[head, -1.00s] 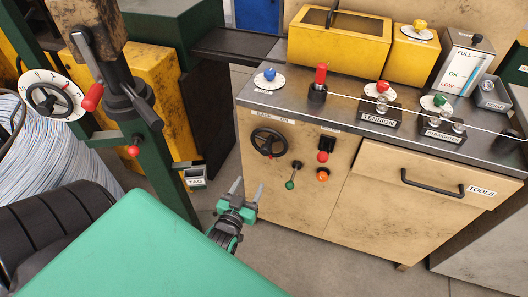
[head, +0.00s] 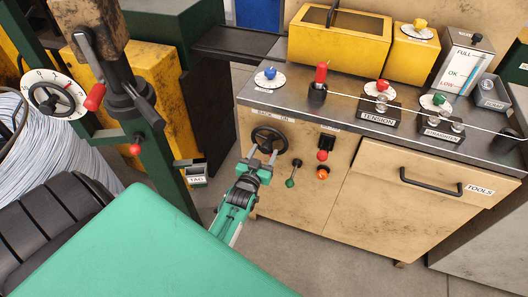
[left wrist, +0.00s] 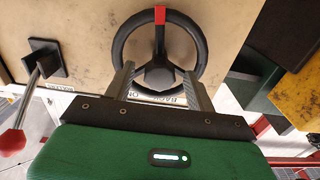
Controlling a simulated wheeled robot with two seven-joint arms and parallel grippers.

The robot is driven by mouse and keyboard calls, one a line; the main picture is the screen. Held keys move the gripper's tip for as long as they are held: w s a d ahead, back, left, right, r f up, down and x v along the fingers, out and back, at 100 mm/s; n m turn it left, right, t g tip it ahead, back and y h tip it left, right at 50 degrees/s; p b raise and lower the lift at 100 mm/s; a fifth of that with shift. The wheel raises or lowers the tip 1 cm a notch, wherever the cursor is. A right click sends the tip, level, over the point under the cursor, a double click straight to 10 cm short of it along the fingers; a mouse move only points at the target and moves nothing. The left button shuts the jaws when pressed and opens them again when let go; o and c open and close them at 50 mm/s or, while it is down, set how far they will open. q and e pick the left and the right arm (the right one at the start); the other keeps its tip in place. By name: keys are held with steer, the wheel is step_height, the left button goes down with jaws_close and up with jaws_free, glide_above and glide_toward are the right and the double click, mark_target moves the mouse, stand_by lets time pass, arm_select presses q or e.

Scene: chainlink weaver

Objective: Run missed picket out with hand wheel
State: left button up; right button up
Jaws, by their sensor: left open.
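The black hand wheel (head: 269,140) is on the tan cabinet front, under the "BACK" and "ON" labels. In the left wrist view the hand wheel (left wrist: 160,52) fills the upper middle, with a red mark at the top of its rim. My left gripper (head: 262,157) is open at the wheel's lower part. In the left wrist view its fingers (left wrist: 160,82) stand apart on either side of the hub, over the lower rim; I cannot tell whether they touch it. The picket is not recognisable. My right gripper is not in view.
The TOOLS drawer handle (head: 431,183) sticks out farther right. A green post (head: 168,175) with a TAG box (head: 196,176) stands left.

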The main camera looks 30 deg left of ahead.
arm_select(q)
steer(key=shift+w+a, duration=0.1)
steer(key=shift+w, duration=0.2)
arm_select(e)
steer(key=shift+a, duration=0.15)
arm_select(q)
steer(key=shift+c, duration=0.5)
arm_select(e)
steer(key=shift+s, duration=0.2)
arm_select(q)
jaws_close()
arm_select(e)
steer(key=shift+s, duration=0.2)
